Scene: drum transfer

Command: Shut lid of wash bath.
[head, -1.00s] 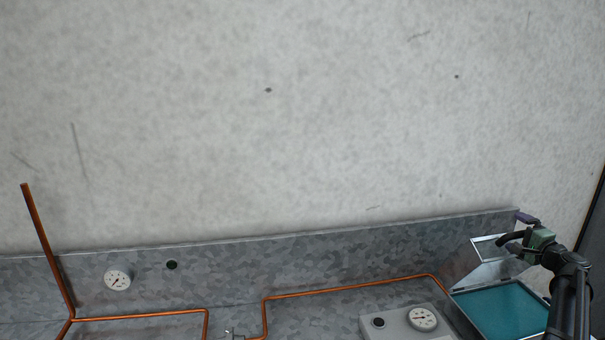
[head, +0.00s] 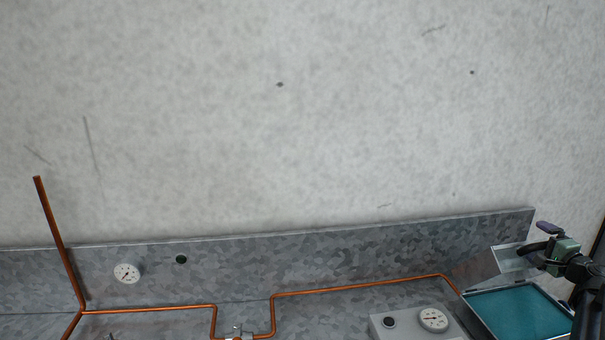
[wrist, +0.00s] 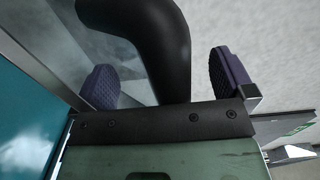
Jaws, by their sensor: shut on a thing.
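The wash bath (head: 515,312) is a tray of teal liquid with a metal rim at the lower right of the head view. Its grey metal lid (head: 478,268) stands tilted up at the bath's back, clearly open. My gripper (head: 551,240) is at the lid's upper edge. It is shut on a black curved handle (head: 530,248) at the lid. In the wrist view the handle (wrist: 160,45) runs between the two purple finger pads. The teal surface (wrist: 25,120) shows at left there. The handle's contact with the pads is not clear.
A grey box with a gauge (head: 433,319) and a dark knob stands left of the bath. A copper pipe (head: 350,287) runs along the galvanised bench and back panel. Another gauge (head: 127,273) is on the panel at left. The space above the bench is clear.

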